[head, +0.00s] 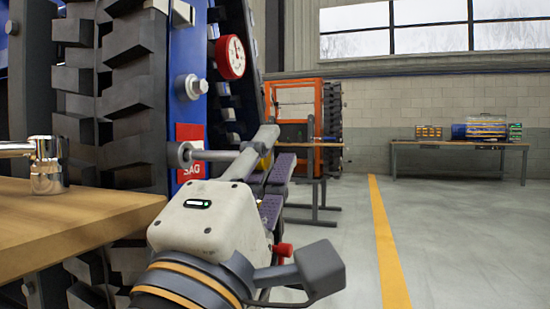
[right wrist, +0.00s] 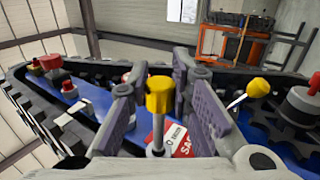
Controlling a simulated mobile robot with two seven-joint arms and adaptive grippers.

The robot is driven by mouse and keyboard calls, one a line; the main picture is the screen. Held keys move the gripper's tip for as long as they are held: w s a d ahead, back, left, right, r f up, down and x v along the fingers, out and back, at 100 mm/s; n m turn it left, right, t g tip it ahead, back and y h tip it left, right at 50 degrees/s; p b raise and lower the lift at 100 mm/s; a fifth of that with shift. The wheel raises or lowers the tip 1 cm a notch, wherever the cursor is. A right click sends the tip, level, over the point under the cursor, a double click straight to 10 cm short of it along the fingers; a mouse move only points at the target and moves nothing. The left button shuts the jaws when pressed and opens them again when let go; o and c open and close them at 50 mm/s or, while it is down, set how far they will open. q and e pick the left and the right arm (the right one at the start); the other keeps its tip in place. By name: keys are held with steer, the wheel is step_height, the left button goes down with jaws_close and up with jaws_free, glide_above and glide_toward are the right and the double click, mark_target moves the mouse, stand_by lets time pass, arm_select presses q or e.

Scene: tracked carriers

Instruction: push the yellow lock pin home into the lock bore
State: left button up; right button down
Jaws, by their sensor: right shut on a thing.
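In the right wrist view, the yellow lock pin (right wrist: 159,95) stands between my purple-padded fingers, its yellow head up and a pale metal shaft below. My right gripper (right wrist: 160,112) is shut on it. In the head view, my right gripper (head: 275,188) is beside the blue track frame (head: 190,110), and only a sliver of yellow (head: 265,161) shows behind grey bars. I cannot make out the lock bore or tell how deep the pin sits. My left gripper is not in view.
A black track (head: 135,90) and a red SAG label (head: 190,140) are beside my arm. A wooden bench (head: 75,222) is at left. A second yellow knob (right wrist: 257,88) stands right of my fingers. The floor (head: 455,240) at right is clear.

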steer(key=shift+w+a, duration=0.3)
steer(key=shift+a, duration=0.65)
steer(key=shift+s+d, duration=0.2)
steer(key=shift+d, duration=0.45)
steer(key=shift+s+d, duration=0.2)
steer(key=shift+d, duration=0.45)
steer(key=shift+b, duration=0.6)
steer(key=shift+w+a, duration=0.2)
steer(key=shift+a, duration=0.45)
steer(key=shift+w+a, duration=0.2)
steer(key=shift+a, duration=0.4)
steer(key=c, duration=1.4)
jaws_free()
steer(key=shift+o, duration=0.2)
